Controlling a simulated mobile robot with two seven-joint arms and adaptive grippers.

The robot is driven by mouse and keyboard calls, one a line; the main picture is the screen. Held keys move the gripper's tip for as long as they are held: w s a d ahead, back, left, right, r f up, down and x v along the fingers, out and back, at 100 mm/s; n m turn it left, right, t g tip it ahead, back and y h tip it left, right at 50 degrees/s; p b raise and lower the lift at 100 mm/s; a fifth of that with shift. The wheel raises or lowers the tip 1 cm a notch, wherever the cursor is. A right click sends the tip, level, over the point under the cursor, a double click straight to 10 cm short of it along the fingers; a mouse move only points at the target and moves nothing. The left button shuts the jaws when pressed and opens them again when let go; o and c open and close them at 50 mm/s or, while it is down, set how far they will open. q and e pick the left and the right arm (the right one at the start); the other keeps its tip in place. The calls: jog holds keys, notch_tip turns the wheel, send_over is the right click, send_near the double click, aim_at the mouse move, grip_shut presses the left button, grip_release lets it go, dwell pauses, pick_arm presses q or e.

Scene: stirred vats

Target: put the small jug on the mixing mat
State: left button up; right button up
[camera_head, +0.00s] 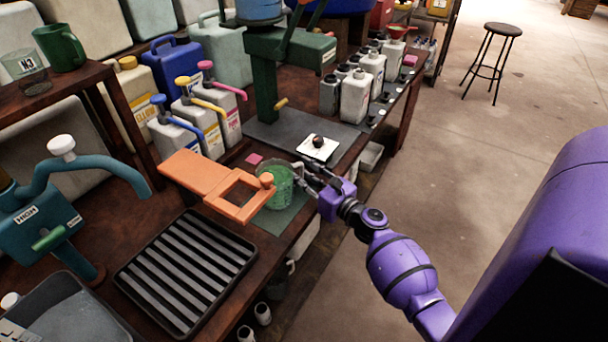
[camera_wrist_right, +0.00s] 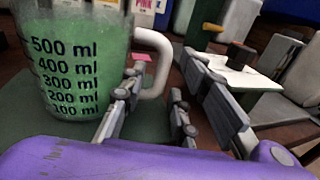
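A clear jug (camera_head: 279,190) with green contents and a white handle stands upright on a dark green mat (camera_head: 287,222). In the right wrist view the jug (camera_wrist_right: 75,75) carries black marks from 100 to 500 ml, and the mat (camera_wrist_right: 30,135) shows under it. My right gripper (camera_head: 312,178) is at the jug's handle side. In the right wrist view its fingers (camera_wrist_right: 155,105) are apart, with the handle (camera_wrist_right: 158,65) between or just beyond them; contact cannot be told. An orange part hides some of the jug in the head view. My left gripper is not in view.
The orange board (camera_head: 215,185) with a square opening reaches over the jug's left side. A black slatted tray (camera_head: 185,275) lies in front. A white square (camera_head: 317,148) with a dark knob lies behind. Pump canisters (camera_head: 195,120) stand at the back left. Open floor is right.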

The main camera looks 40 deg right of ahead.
jog(key=shift+r, duration=0.2)
jog(key=s+d, duration=0.1)
jog(key=s, duration=1.1)
jog(key=s+a+f+n+g, duration=0.6)
jog(key=s+a+f+n, duration=0.4)
jog(key=s+f+n, duration=0.45)
jog(key=s+a+f+n+g, duration=0.1)
jog(key=s+a+n, duration=0.2)
jog(key=s+n, duration=0.3)
jog(key=s+a+f+n+g+h, duration=0.1)
jog(key=s+a+f+n+g, duration=0.1)
jog(key=s+n, duration=0.5)
jog(key=s+a+f+n+g, duration=0.1)
jog(key=s+a+f+n, duration=0.1)
jog(key=s+a+n, duration=0.2)
jog(key=shift+s+a+n+g+h+b, duration=0.35)
jog(key=shift+s+n, duration=0.95)
jog(key=shift+n, duration=0.65)
jog(key=shift+f, duration=0.1)
